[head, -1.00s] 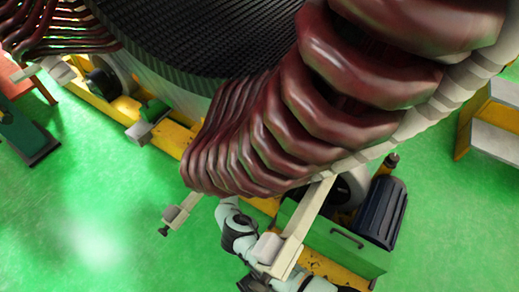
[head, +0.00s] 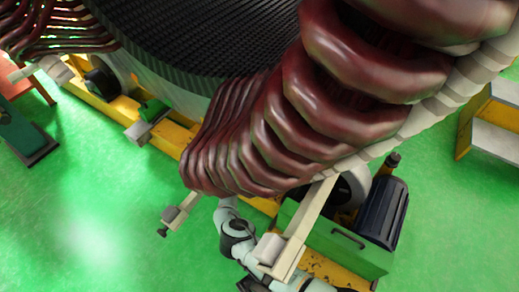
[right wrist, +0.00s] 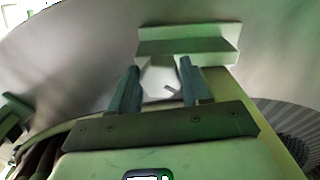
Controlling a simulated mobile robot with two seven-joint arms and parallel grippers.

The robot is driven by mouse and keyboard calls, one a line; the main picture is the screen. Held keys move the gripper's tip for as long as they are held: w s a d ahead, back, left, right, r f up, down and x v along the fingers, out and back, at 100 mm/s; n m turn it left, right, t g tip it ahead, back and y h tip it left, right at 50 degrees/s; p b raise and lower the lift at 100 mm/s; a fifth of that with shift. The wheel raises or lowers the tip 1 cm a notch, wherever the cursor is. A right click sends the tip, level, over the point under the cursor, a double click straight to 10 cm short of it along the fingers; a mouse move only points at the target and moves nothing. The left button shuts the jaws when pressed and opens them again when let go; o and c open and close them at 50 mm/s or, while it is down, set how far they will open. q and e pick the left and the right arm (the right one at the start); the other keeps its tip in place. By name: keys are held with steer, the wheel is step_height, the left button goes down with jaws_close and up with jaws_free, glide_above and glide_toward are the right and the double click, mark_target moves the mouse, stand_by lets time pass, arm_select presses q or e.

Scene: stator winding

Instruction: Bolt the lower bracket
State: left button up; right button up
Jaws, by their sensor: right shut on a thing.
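In the right wrist view, my right gripper (right wrist: 158,75) is shut on a pale hexagonal piece (right wrist: 159,84) that looks like a bolt head. Just beyond it, close to the fingertips, is a pale L-shaped bracket (right wrist: 188,50). I cannot tell whether the bolt touches the bracket. In the head view, a long beige bracket arm (head: 310,212) reaches out below the dark red coils, with a block at its end. A white and dark arm of mine shows beside and behind it; the right gripper's fingers are hidden there. My left gripper is in neither view.
The large stator with dark red coils (head: 300,110) fills the top. Below it are a green box (head: 345,245), a dark motor (head: 382,212) and a yellow frame (head: 170,138). A smaller bracket end (head: 183,212) sticks out to the left. The green floor (head: 80,200) at lower left is clear.

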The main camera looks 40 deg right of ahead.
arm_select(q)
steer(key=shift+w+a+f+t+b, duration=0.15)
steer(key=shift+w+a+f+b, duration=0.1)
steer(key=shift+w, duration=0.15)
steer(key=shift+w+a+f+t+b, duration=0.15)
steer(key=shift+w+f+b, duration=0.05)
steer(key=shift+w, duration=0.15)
arm_select(e)
steer(key=shift+w+m, duration=0.2)
steer(key=shift+m, duration=4.3)
steer(key=o, duration=1.1)
steer(key=shift+c, duration=0.2)
arm_select(q)
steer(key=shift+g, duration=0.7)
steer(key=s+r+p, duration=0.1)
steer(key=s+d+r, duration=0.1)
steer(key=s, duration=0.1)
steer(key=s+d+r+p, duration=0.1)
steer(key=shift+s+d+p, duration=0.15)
steer(key=shift+p, duration=0.2)
arm_select(e)
steer(key=v, duration=1.3)
steer(key=shift+a, duration=0.15)
